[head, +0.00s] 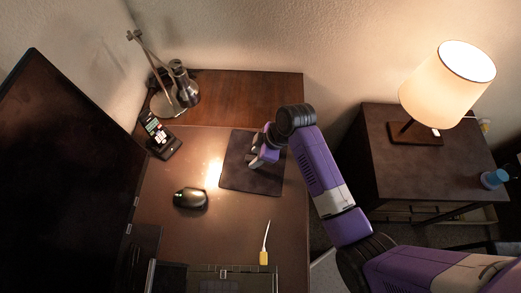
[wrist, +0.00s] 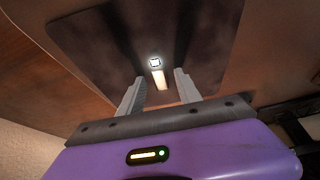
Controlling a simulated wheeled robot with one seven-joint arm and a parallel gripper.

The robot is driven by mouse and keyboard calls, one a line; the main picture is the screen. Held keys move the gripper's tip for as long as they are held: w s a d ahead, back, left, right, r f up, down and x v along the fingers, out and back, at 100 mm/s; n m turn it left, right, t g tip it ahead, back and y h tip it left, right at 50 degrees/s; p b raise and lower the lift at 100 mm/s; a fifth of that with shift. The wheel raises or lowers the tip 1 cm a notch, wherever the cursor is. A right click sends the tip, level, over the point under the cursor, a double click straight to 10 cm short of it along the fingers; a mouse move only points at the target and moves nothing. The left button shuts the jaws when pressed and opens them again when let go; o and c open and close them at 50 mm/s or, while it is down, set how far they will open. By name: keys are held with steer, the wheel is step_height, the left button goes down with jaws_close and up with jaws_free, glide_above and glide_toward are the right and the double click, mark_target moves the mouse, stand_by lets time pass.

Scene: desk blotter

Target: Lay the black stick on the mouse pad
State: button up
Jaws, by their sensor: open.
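The dark mouse pad (head: 240,183) lies on the desk, and it fills much of the wrist view (wrist: 95,50). My gripper (head: 257,161) is over the pad. In the wrist view my gripper (wrist: 158,84) is open, with a grey finger on each side. Between and just past the fingertips is a small stick-like thing (wrist: 160,80), with a pale face and a bright-rimmed square end. It appears against the pad, apart from both fingers. It may be the black stick, but no black body shows clearly. In the head view my gripper hides that spot.
A black mouse (head: 190,198) sits left of the pad. A phone (head: 160,136) and metal desk lamp (head: 172,98) stand at the back left. A yellow-ended white thing (head: 264,257) lies in front. A monitor (head: 65,180) is at left. Bare desk surrounds the pad.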

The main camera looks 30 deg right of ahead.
steer(key=v, duration=1.2)
